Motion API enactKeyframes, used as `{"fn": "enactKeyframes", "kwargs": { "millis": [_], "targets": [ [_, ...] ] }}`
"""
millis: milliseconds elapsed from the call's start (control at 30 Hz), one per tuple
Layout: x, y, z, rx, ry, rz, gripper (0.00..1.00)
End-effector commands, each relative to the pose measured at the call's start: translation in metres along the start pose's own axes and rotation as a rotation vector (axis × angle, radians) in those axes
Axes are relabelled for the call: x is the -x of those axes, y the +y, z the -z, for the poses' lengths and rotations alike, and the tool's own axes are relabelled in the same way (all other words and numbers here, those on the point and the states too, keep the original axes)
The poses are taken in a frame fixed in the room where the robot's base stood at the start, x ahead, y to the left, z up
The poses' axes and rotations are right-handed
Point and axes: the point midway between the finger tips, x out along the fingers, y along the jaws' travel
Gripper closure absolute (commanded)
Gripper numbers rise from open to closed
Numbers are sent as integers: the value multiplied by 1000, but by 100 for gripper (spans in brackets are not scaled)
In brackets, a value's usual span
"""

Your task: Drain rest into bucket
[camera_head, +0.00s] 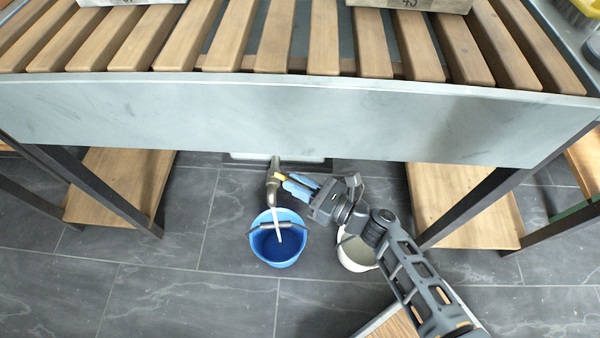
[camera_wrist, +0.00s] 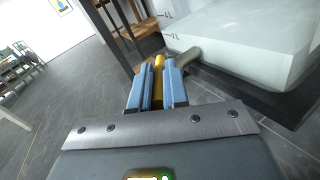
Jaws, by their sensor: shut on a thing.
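The blue bucket (camera_head: 265,258) stands on the floor under the metal tap (camera_head: 272,183). A pale stream (camera_head: 279,233) runs from the tap's mouth down into the bucket, with blue-looking liquid inside. My gripper (camera_head: 290,179) is at the tap, its blue fingers shut on the yellow tap lever (camera_wrist: 158,62). In the wrist view the fingers (camera_wrist: 158,78) close on both sides of the lever. The tap pipe (camera_wrist: 188,57) joins a whitish translucent tank (camera_wrist: 240,45) with litre marks. Its liquid level is not clear.
A white bucket (camera_head: 353,263) stands right of the blue one, partly behind my gripper and arm. The slatted table (camera_head: 280,118) hangs over the tap. Wooden low shelves (camera_head: 120,190) flank the space. The floor at front left is clear.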

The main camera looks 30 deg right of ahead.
Motion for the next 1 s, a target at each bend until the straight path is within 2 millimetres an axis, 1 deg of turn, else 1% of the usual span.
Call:
{"fn": "enactKeyframes", "kwargs": {
  "millis": [33, 200, 500, 733, 1000],
  "targets": [
    [2, 4, 4, -3, -10, 45, 100],
    [0, 13, 10, -3, -43, 198, 100],
    [-4, 24, 12, -3, -83, 392, 100],
    [-8, 30, 12, -4, -102, 492, 100],
    [-10, 35, 9, 0, -113, 551, 100]
  ]
}}
